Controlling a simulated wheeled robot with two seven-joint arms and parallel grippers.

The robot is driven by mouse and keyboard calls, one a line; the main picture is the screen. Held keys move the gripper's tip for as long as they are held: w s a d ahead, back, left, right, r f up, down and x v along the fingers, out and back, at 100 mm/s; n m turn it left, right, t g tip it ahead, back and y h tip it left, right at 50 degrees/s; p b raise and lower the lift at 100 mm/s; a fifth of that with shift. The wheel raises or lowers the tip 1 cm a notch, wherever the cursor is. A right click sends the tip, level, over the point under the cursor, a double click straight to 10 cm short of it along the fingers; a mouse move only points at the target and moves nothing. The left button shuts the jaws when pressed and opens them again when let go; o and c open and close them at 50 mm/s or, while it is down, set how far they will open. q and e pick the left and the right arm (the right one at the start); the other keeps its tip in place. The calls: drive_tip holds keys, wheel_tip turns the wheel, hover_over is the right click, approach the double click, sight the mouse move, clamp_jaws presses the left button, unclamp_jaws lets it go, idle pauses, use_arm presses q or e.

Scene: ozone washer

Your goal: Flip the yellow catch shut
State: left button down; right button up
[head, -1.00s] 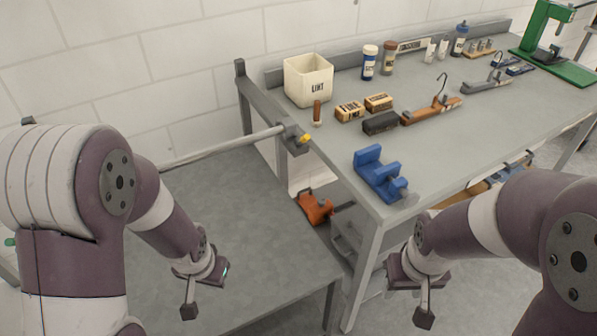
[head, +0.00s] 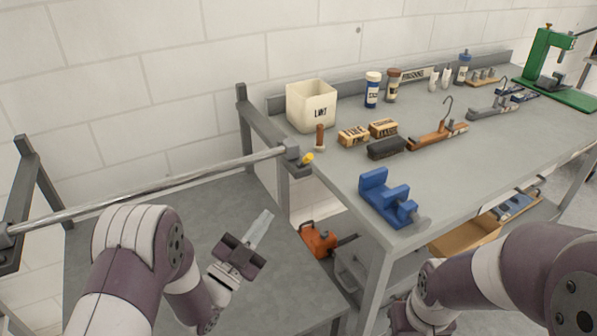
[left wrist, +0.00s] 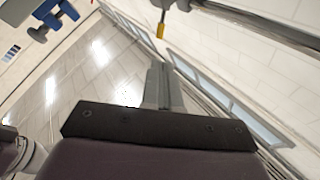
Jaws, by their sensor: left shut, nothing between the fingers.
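The yellow catch (head: 308,158) sits at the right end of a metal bar (head: 180,187), by a grey bracket at the left workbench's corner. It also shows in the left wrist view as a yellow tip (left wrist: 160,31) hanging beside the bar (left wrist: 262,28). My left gripper (head: 263,222) is below and left of the catch, clear of it, with its fingers together and nothing between them. In the left wrist view its fingers (left wrist: 162,80) point up the picture, toward the catch. My right arm shows at lower right; its fingers are out of the picture.
A white bin (head: 311,106), a brown-handled tool (head: 319,138), two small boxes and a blue vise (head: 388,198) stand on the bench. An orange clamp (head: 318,240) is below the bench's left edge. The grey surface under the bar (head: 130,200) is mostly clear.

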sight(305, 159)
use_arm(q)
drive_tip(key=p+x, duration=0.2)
drive_tip(key=x, duration=1.2)
drive_tip(key=shift+w+a+r+n+y+p, duration=0.1)
drive_tip(key=shift+r+n+y+p, duration=0.25)
drive_tip(key=shift+n+p, duration=0.35)
drive_tip(key=n+g+y+p, duration=0.1)
drive_tip(key=n+p, duration=0.1)
drive_tip(key=w+a+r+n+g+y+p, duration=0.1)
drive_tip(key=n+p, duration=0.1)
drive_tip(key=n, duration=0.1)
drive_tip(key=w+r+n+g+y+p, duration=0.1)
drive_tip(key=n+p, duration=0.1)
drive_tip(key=n, duration=0.1)
drive_tip(key=shift+w+a+y, duration=0.15)
drive_tip(key=shift+w+y, duration=0.05)
drive_tip(key=shift+y, duration=0.15)
